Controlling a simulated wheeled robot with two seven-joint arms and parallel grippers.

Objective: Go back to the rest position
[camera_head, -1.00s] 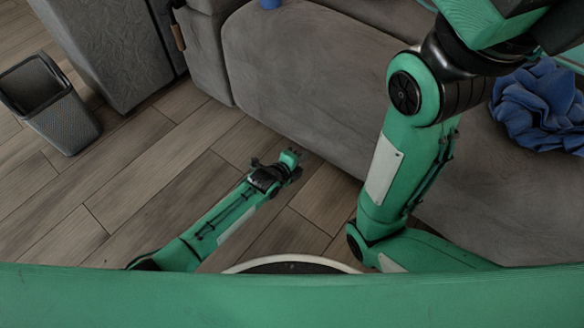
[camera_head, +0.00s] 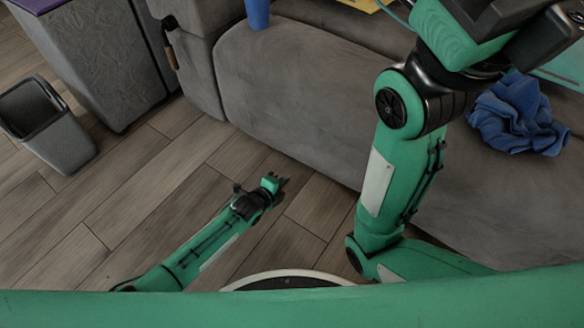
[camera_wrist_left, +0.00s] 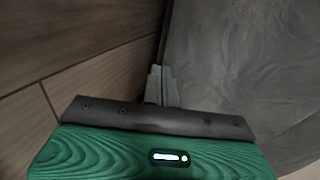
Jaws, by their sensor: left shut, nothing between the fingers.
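My left gripper (camera_head: 279,182) is at the end of the left arm, low over the wood floor and in front of the grey sofa. In the left wrist view its fingers (camera_wrist_left: 161,80) are together with nothing between them. The floor is at the left of that view and a grey surface is at the right. My right arm rises large at the right of the head view. Its gripper is outside the picture.
The grey sofa (camera_head: 300,100) spans the back, with a crumpled blue cloth (camera_head: 517,115) on its seat at right. A blue cylindrical object (camera_head: 257,14) stands at the top. A dark bin (camera_head: 62,135) stands at left beside a grey block-like piece (camera_head: 105,60). The floor (camera_head: 130,200) between is clear.

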